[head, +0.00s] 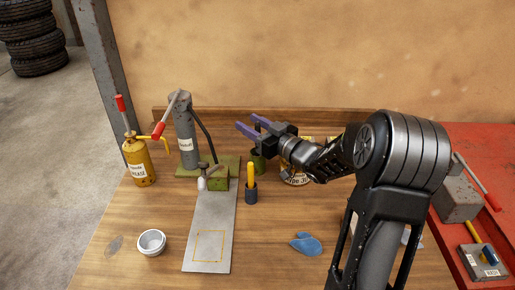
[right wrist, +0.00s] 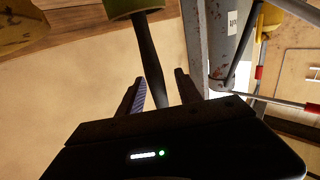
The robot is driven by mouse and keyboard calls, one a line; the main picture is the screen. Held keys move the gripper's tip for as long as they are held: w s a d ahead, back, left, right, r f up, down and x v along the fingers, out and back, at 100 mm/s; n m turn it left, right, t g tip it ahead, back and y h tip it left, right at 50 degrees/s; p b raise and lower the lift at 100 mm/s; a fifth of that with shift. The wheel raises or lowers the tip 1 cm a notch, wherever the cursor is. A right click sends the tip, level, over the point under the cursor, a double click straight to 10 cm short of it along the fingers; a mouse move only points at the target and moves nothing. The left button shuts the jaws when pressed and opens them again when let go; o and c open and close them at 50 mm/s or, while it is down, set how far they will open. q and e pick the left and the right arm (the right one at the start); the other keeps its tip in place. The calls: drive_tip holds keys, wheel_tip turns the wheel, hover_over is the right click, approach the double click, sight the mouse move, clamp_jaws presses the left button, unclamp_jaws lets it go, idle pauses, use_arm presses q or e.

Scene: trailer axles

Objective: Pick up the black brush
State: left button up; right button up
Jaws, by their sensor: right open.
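The black brush (right wrist: 152,62) shows in the right wrist view as a dark handle coming out of a green cup (right wrist: 125,8). The green cup also shows in the head view (head: 259,162), partly behind my right gripper. My right gripper (head: 249,127) is above the cup with its purple-lined fingers apart. In the right wrist view the handle runs between the two fingers of the gripper (right wrist: 158,92); I cannot tell whether it touches either one. In the head view the handle is not clearly visible. My left gripper is not in view.
A grey cylinder on a green stand (head: 186,135) and a yellow oil can (head: 139,162) are left. A tin (head: 295,176) stands beneath my right arm. The front table holds a white bowl (head: 151,242) and blue cloth (head: 306,243).

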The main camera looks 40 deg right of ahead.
drive_tip(key=shift+w, duration=0.1)
drive_tip(key=shift+c, duration=0.3)
clamp_jaws()
idle(0.4)
